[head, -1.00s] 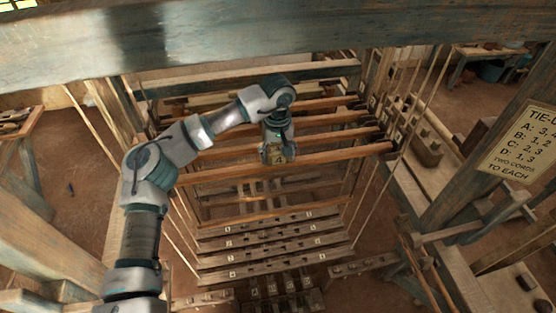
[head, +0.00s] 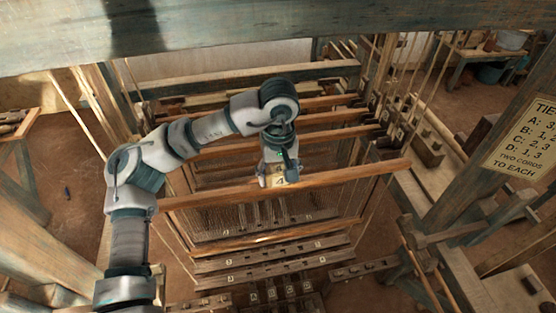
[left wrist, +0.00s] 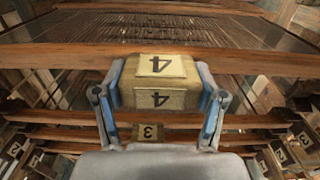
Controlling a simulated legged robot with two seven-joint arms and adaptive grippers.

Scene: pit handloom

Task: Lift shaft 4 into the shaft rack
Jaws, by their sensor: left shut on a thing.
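Shaft 4 (head: 345,177) is a long orange-brown wooden bar, slightly tilted in the head view, with its right end higher in the picture. It also crosses the left wrist view (left wrist: 255,62). My left gripper (head: 278,178) is shut on the wooden block tagged 4 (left wrist: 158,98) at the bar's middle, with one blue finger on each side. The bar hangs in front of the other shafts. My right gripper is out of view.
The other shafts (head: 325,135) lie behind, one with a 3 tag (left wrist: 148,132). Numbered wooden bars (head: 270,257) lie below. A thick overhead beam (head: 280,30) crosses the top. A tie-up sign (head: 525,137) is on the right post.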

